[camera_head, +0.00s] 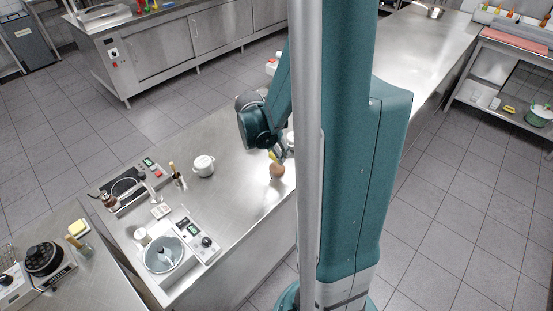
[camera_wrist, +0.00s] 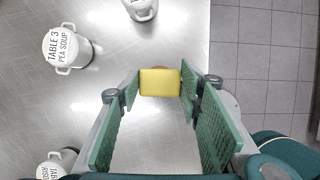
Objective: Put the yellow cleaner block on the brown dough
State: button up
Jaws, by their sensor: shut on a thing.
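The yellow cleaner block (camera_wrist: 160,83) is held between the green finger pads of my gripper (camera_wrist: 160,95) in the wrist view. In the head view the block (camera_head: 272,155) is a small yellow patch by my gripper (camera_head: 278,153), partly covered by it. The brown dough (camera_head: 277,171) is a round lump on the steel counter, just below the block in the head view. In the wrist view only a thin brown edge shows past the block, so most of the dough is hidden. I cannot tell whether block and dough touch.
A scale-like appliance with a round lid (camera_head: 163,254) stands at the counter's near left. The counter's edge lies close right of the block in the wrist view.

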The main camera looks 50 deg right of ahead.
jog(key=shift+f, duration=1.9)
jog(key=shift+f+b, duration=0.2)
jog(key=shift+b, duration=0.1)
jog(key=o, duration=0.9)
jog(key=shift+r, duration=0.15)
jog(key=shift+p+v, duration=0.65)
jog(key=shift+v, duration=5.4)
jog(key=shift+a, duration=0.1)
